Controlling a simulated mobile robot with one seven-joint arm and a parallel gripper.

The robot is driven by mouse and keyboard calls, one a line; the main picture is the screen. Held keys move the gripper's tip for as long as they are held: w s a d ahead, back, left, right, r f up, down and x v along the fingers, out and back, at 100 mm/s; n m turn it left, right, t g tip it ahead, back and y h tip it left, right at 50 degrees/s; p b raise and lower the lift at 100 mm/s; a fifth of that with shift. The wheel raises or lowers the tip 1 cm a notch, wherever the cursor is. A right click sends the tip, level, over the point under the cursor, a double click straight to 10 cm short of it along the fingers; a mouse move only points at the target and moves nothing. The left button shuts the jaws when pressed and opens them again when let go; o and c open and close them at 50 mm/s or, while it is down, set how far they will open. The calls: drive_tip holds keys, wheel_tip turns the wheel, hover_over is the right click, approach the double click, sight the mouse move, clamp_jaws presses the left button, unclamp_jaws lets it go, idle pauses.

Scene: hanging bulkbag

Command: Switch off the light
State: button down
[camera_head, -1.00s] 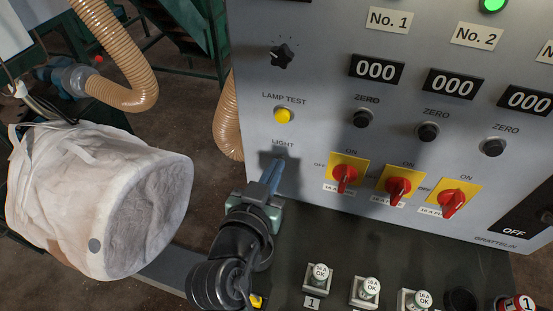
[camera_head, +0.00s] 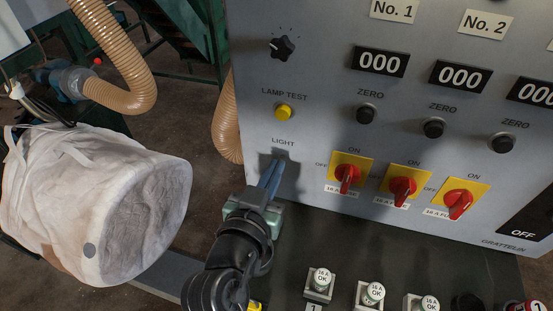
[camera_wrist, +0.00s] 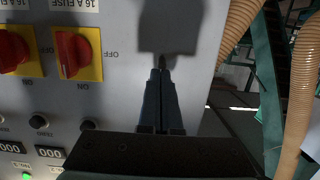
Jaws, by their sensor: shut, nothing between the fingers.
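My gripper (camera_head: 275,166) is shut and empty, with its blue fingertips at the grey panel just below the printed LIGHT label (camera_head: 283,143). In the wrist view, which sees the panel upside down, the shut fingers (camera_wrist: 161,74) point at the panel. A small dark piece (camera_wrist: 163,61) shows right at their tips. It may be the light switch, but the fingers and a shadow cover most of that spot. I cannot tell the switch's position or whether the fingers touch it.
A yellow LAMP TEST button (camera_head: 284,111) and a black rotary knob (camera_head: 282,47) sit above. Red rotary switches on yellow plates (camera_head: 348,174) are close to the right. A white bulk bag (camera_head: 85,200) and a tan hose (camera_head: 226,125) are to the left.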

drive_tip(key=shift+s+f+t+h+b, duration=0.1)
drive_tip(key=shift+f+t+h+b, duration=0.55)
drive_tip(key=shift+b, duration=3)
drive_tip(key=shift+s+f+t+y+b, duration=0.2)
drive_tip(key=shift+t+b, duration=0.95)
drive_tip(key=shift+b, duration=2.45)
drive_tip(key=shift+w+f, duration=0.1)
drive_tip(key=shift+f, duration=0.05)
